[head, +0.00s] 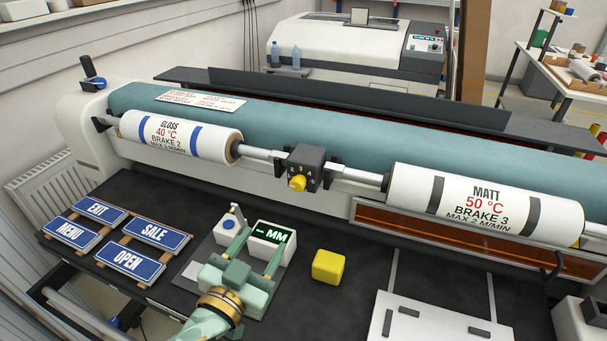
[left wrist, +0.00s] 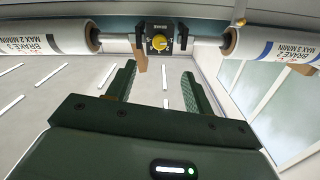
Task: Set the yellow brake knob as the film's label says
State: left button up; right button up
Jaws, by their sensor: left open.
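The yellow brake knob (head: 297,183) sits on the front of a dark block (head: 306,160) between two film rolls. The left roll's label (head: 171,138) reads GLOSS, 40 °C, BRAKE 2, MAX 3 M/MIN. The right roll's label (head: 478,205) reads MATT, 50 °C, BRAKE 3, MAX 2 M/MIN. Marks surround the knob, but its setting is too small to read. My left gripper (head: 262,241) is open and empty, nearer than the knob and apart from it. In the left wrist view the knob (left wrist: 159,42) shows beyond the gap between the fingers (left wrist: 158,75). My right gripper is not in view.
A small display (head: 270,236) reading "- MM" lies behind my left fingers, beside a blue-topped control (head: 229,223). A yellow block (head: 328,267) stands to the right. Blue sign plates (head: 128,260) lie left; a white board (head: 430,322) lies front right. Steel shafts flank the knob block.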

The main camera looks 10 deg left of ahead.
aim_at(296, 187)
pick_arm(q)
jog(key=w+d, duration=0.1)
jog(key=w, duration=0.4)
jog(key=w+d+b, duration=0.1)
jog(key=w, duration=0.5)
jog(key=w+d+b, duration=0.1)
jog(key=w, duration=0.4)
jog(key=shift+w+d+r, duration=0.15)
jog(key=shift+r, duration=0.2)
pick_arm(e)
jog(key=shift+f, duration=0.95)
pick_arm(q)
jog(key=c, duration=1)
